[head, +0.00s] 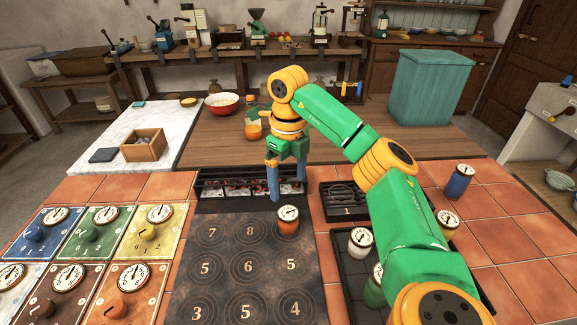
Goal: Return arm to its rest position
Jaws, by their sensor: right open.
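My right arm reaches in from the lower right of the head view, in green and orange. My right gripper (287,190) points down with its two blue fingers apart and nothing seen between them. It is over or just in front of the dark grate (225,184) at the back of the numbered stove plate (215,262). An orange jar with a dial on top (288,222) stands on the plate just below and in front of the gripper, apart from it. My left gripper is not in view.
Dial panels (107,235) lie at left. A dark tray (352,283) with dial-topped jars is at right, partly behind my arm. A blue jar (460,181) stands on the tiles. A red bowl (222,104), a wooden box (144,146) and a teal bin (428,95) are farther back.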

